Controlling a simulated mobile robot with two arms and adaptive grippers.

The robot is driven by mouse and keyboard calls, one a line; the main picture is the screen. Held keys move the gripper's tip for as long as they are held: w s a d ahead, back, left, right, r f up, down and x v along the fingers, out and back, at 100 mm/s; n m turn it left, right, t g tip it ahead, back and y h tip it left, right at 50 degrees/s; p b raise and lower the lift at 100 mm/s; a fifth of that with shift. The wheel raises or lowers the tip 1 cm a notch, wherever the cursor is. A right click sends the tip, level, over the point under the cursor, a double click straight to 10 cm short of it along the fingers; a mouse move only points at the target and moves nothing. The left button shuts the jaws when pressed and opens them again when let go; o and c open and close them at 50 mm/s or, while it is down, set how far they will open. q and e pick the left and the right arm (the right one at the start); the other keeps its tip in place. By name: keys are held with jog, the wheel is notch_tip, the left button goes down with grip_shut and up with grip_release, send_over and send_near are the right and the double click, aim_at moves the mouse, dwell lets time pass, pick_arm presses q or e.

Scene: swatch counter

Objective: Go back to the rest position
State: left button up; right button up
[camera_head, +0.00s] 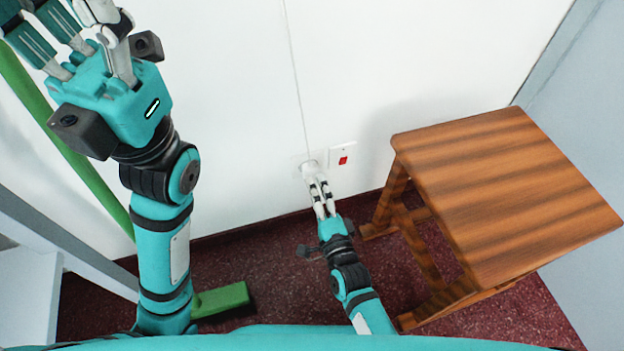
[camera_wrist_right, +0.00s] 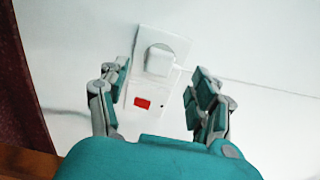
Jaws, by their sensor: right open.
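My right gripper (camera_head: 319,190) is low at the white wall, its fingers pointing at the wall socket. In the right wrist view the right gripper (camera_wrist_right: 160,80) is open, its fingers apart on either side of the socket plate (camera_wrist_right: 167,90). A white plug (camera_wrist_right: 158,60) sits in the plate above a red switch (camera_wrist_right: 142,102). I see no finger clearly touching the plug. In the head view the plug (camera_head: 310,168) is at my right fingertips, partly hidden. My left gripper (camera_head: 78,28) is raised at the upper left, fingers spread and empty, tips partly cut off by the picture edge.
A wooden stool or small table (camera_head: 505,195) stands close to the right of my right arm. A thin cable (camera_head: 297,85) runs up the wall. A green pole and green foot (camera_head: 221,300) are behind my left arm. Dark red floor (camera_head: 262,262) shows between my arms.

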jog(key=shift+v, duration=1)
